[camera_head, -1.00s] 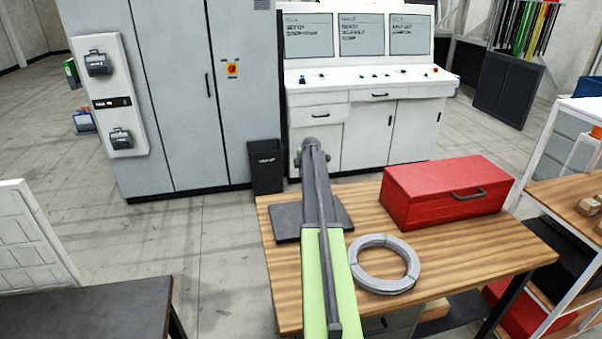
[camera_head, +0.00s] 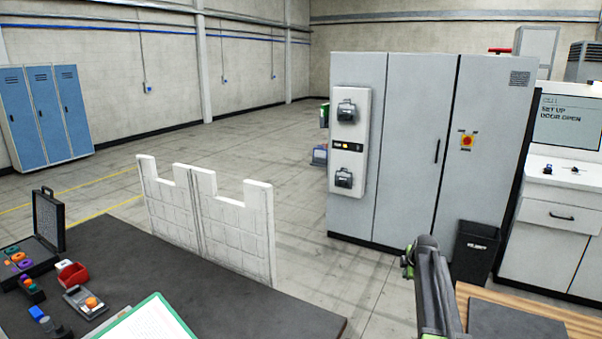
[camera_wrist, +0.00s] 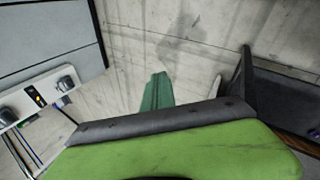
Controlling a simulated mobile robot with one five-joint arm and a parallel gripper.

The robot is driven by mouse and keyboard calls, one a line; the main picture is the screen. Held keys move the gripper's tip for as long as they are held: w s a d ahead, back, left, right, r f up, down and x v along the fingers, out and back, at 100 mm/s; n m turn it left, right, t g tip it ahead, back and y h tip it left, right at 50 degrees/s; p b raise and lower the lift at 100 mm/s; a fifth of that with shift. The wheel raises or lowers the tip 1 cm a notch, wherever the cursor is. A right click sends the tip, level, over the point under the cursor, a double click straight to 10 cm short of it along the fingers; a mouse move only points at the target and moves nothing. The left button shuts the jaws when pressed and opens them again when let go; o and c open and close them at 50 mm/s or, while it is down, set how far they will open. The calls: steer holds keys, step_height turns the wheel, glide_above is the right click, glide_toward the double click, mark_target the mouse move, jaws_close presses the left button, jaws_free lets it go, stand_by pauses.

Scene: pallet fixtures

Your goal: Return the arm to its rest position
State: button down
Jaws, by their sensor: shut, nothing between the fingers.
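In the head view my arm (camera_head: 438,290) is at the lower right, bent at a dark joint, in front of the waste bin and over the wooden table's edge. The gripper's end is not clear in that view. In the wrist view, the green body and dark bar of my arm fill the lower part. My gripper (camera_wrist: 157,90) shows beyond the bar as a narrow green shape, shut and empty, with the pale concrete floor behind it.
A dark-topped table (camera_head: 240,300) with small parts and a clipboard is at the lower left. A white low partition (camera_head: 235,225) stands behind it. Grey cabinets (camera_head: 415,150) and a black bin (camera_head: 474,255) stand behind the arm. Floor between partition and cabinets is clear.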

steer(key=s+a+f+m+g+y+b, duration=0.1)
steer(key=s+a+f+m+g, duration=0.15)
steer(key=s+a, duration=0.8)
steer(key=s+a+f+m+g+b, duration=0.1)
steer(key=s+a+f+m, duration=0.15)
steer(key=s+a, duration=0.85)
steer(key=s+a+f+m+g, duration=0.1)
steer(key=s+a+m+g, duration=0.2)
steer(key=s+m, duration=0.7)
steer(key=shift+s+a+m, duration=0.3)
steer(key=shift+s+a, duration=0.05)
steer(key=shift+s, duration=0.1)
steer(key=shift+f, duration=0.1)
